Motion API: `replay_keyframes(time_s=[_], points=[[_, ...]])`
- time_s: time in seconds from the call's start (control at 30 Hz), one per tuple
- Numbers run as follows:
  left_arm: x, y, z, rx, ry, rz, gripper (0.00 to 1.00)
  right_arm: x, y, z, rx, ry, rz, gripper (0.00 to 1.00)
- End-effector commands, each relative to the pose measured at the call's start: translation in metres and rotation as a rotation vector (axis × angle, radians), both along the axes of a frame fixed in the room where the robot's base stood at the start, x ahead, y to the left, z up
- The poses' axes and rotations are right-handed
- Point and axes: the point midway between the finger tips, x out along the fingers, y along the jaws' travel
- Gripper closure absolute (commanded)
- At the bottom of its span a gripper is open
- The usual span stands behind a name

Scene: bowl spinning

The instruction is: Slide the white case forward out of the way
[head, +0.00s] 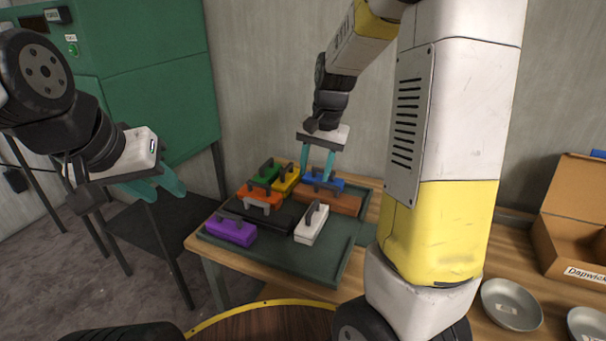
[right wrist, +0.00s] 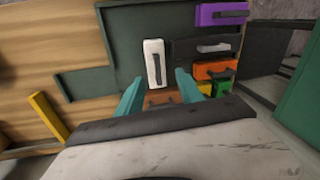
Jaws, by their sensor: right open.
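The white case (head: 309,229) lies on the green tray (head: 345,257), with its dark handle up, at the right of a black case (head: 275,215). The right wrist view also shows the white case (right wrist: 153,55), beyond my fingertips. My right gripper (head: 316,180) points down over the brown case (head: 342,203), behind the white case. Its teal fingers are apart, with nothing held; they also show in the right wrist view (right wrist: 158,84). My left gripper (head: 165,192) is open and empty in the air, left of the table.
The tray is bare right of the white case. Metal bowls (head: 511,305) and a cardboard box (head: 570,235) stand at the right.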

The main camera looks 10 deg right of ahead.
Motion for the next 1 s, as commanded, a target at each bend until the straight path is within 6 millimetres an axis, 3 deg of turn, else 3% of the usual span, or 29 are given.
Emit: replay_keyframes(time_s=[0.03, 0.2, 0.4, 1.0], points=[[0.0, 0.0, 0.0, 0.0, 0.0, 0.0, 0.64, 0.012, 0.0, -0.019, -0.023, 0.038, -0.028, 0.56], [0.0, 0.0, 0.0, 0.0, 0.0, 0.0, 0.64, 0.037, -0.005, -0.061, -0.083, 0.106, -0.105, 0.56], [0.0, 0.0, 0.0, 0.0, 0.0, 0.0, 0.64, 0.048, -0.008, -0.081, -0.115, 0.13, -0.139, 0.56], [0.0, 0.0, 0.0, 0.0, 0.0, 0.0, 0.64, 0.047, -0.009, -0.15, -0.117, 0.131, -0.142, 0.56]])
